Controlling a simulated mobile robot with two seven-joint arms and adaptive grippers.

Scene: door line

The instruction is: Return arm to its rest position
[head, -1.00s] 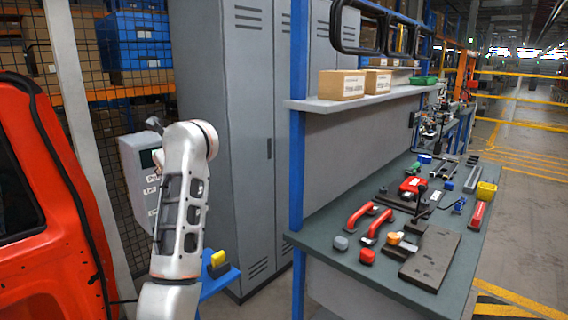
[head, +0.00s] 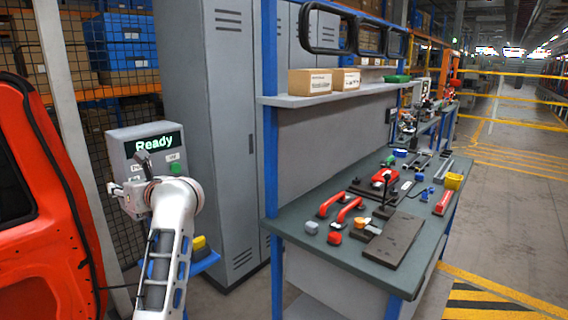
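My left arm rises from the lower left of the head view, in front of a grey control box (head: 119,152) with a lit "Ready" display (head: 154,145) and a green button (head: 175,168). My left gripper (head: 136,182) is beyond the bent wrist, close in front of the box in the picture. It is partly hidden by the wrist, and I cannot tell whether its fingers are apart or touch the box. No object shows in it. My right gripper is not in view.
A red door (head: 45,215) stands at the far left. Grey lockers (head: 215,120) are behind the arm. A workbench (head: 300,232) to the right bears red handles (head: 349,209), a dark plate (head: 392,240) and several small parts. Free floor lies at the far right.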

